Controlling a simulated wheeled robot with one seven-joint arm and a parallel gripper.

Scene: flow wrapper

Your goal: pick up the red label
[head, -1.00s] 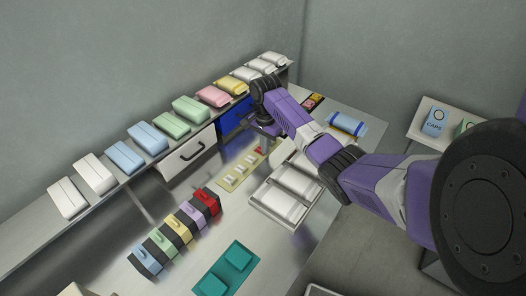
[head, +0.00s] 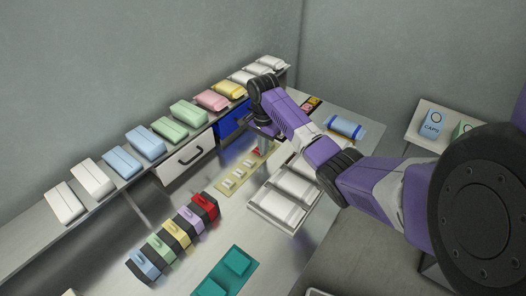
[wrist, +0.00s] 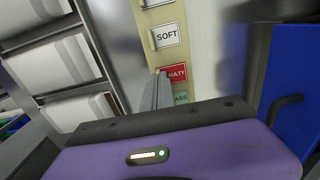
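The red label (wrist: 176,73) lies on a pale yellow strip (wrist: 147,17) in the wrist view, between the white SOFT label (wrist: 166,36) and a green label (wrist: 182,97). Its visible letters read "AULTY"; its left end is hidden behind my finger. In the head view the red label (head: 257,150) is a small red patch at the far end of the strip (head: 236,178). My gripper (wrist: 163,76) points down over it, with the narrow grey fingers overlapping its left edge. The fingers show nearly edge-on, so I cannot tell their gap or any contact.
A white tray (head: 254,204) with white packs lies right of the strip. A blue drawer front (head: 229,123) stands behind it, its handle (wrist: 284,107) close on the right in the wrist view. Coloured blocks (head: 175,236) and a teal mat (head: 211,284) lie nearer.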

